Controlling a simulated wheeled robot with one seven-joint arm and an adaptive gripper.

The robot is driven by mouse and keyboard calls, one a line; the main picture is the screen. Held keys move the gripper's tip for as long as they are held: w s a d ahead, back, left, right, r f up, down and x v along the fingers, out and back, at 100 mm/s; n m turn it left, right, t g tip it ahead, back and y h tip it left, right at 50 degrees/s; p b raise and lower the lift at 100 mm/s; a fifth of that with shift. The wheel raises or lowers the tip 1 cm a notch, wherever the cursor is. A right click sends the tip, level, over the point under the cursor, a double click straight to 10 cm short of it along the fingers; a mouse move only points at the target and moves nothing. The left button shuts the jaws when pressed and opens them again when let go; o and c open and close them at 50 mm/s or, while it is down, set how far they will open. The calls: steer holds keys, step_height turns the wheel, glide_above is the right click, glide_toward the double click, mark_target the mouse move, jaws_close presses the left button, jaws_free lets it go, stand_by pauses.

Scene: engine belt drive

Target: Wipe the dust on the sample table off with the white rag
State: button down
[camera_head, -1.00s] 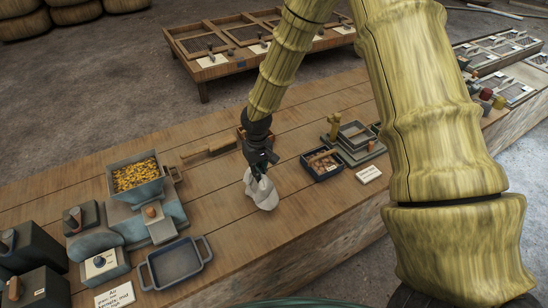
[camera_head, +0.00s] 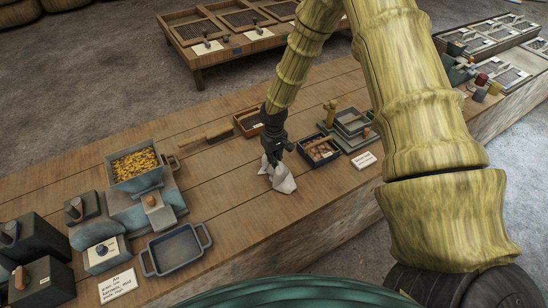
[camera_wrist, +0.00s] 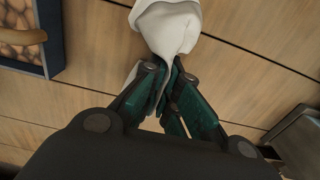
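The white rag (camera_head: 280,178) hangs bunched from my gripper (camera_head: 275,152) over the wooden table (camera_head: 240,200) in the head view. The wrist view shows the rag (camera_wrist: 168,25) pinched between the dark green fingers of my gripper (camera_wrist: 168,85), with its folds spreading beyond the tips. The rag's lower end is at or just above the planks; I cannot tell whether it touches. I cannot make out dust on the planks, and the part under the rag is hidden.
A dark tray of brown lumps (camera_head: 320,150) is close on the right of my gripper. A brush (camera_head: 207,136) and wooden box (camera_head: 248,122) lie behind. An empty blue-grey tray (camera_head: 176,250) and a hopper of yellow bits (camera_head: 135,167) stand left. Planks between are clear.

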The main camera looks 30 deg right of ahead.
steer(key=shift+f+b, duration=1.15)
steer(key=shift+f, duration=1.25)
steer(key=c, duration=0.6)
jaws_free()
steer(key=shift+c, duration=0.2)
steer(key=shift+f, duration=0.15)
